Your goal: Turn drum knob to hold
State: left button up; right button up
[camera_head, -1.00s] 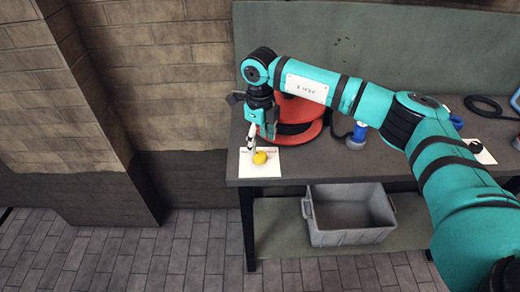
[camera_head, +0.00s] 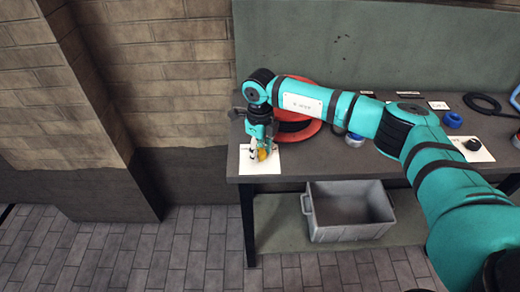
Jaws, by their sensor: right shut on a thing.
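A small round yellow piece (camera_head: 262,155), perhaps the knob, is at a white sheet or plate (camera_head: 246,162) on the bench's left end. My right gripper (camera_head: 260,153) points down over it, with its fingers shut on the yellow piece and partly covering it. Any marks that would show the knob's setting are too small to read. A red drum-like round thing (camera_head: 318,127) with a dark middle stands just behind, partly hidden by my right arm. My left gripper is not in view.
The grey bench top (camera_head: 330,166) is clear to the right of the white sheet. A grey bin (camera_head: 350,236) sits on the lower shelf. A black round piece (camera_head: 472,144) on another white sheet and a blue ring (camera_head: 453,119) lie at the right. A brick wall stands at the left.

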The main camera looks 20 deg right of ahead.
jog(key=c, duration=0.3)
jog(key=m+b, duration=0.1)
jog(key=m, duration=0.2)
jog(key=shift+m, duration=0.3)
jog(key=m+b, duration=0.1)
jog(key=m, duration=0.3)
jog(key=shift+m, duration=0.3)
jog(key=m+b, duration=0.1)
jog(key=m, duration=0.3)
jog(key=shift+a+m, duration=0.1)
jog(key=shift+m, duration=2.8)
